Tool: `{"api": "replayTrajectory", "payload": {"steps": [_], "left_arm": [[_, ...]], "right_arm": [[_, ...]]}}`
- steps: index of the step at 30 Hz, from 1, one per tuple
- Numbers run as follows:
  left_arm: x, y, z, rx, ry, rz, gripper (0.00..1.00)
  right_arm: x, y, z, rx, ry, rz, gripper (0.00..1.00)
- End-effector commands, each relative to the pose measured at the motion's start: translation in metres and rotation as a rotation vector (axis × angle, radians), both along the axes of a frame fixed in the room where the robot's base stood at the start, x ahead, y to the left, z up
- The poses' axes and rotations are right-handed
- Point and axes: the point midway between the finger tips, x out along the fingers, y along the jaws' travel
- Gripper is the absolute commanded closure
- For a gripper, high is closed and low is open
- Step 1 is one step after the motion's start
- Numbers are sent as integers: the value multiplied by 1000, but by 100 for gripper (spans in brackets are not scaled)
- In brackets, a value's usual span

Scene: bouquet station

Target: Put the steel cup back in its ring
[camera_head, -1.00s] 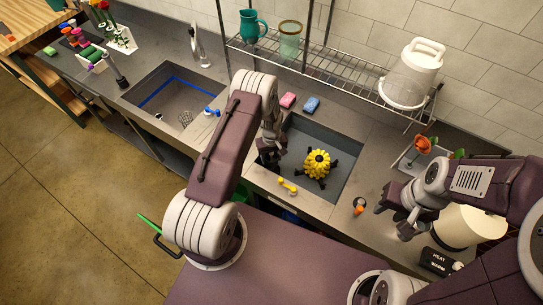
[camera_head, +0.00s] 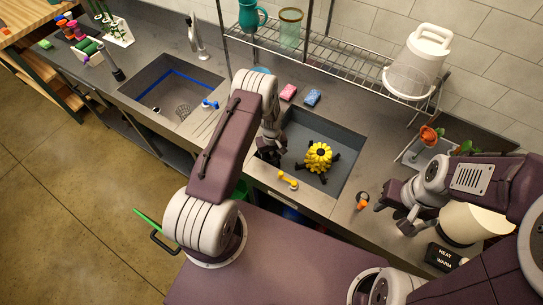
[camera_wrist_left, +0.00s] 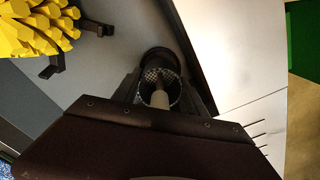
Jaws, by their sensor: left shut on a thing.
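My left gripper (camera_head: 270,150) reaches down at the left side of the right-hand sink (camera_head: 345,135). In the left wrist view, its fingers (camera_wrist_left: 163,92) are shut on a small round cup with a meshed, metallic wall, which I take to be the steel cup (camera_wrist_left: 172,82). A pale rod stands in its middle. A dark round rim (camera_wrist_left: 158,57) shows just beyond the cup; I cannot tell whether the cup touches it or whether it is the ring. The gripper hides the cup in the head view. My right gripper (camera_head: 393,216) hangs over the right counter; its opening is unclear.
A yellow flower-like cluster with black arms (camera_head: 318,157) sits in the right-hand sink. A yellow-handled item (camera_head: 288,181) lies on the front edge. Pink (camera_head: 288,91) and blue (camera_head: 312,98) sponges lie behind. The left sink (camera_head: 165,95) holds a wire strainer (camera_head: 183,110).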

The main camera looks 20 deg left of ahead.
Motion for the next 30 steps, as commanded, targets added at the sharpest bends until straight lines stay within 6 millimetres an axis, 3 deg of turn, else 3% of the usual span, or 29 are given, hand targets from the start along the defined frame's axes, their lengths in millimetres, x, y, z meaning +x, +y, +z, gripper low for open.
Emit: {"api": "replayTrajectory", "payload": {"steps": [17,30], "left_arm": [[0,0,0,0,0,0,92],[-1,0,-13,0,0,0,92]], "right_arm": [[0,0,-3,0,0,0,62],[0,0,-15,0,0,0,62]]}}
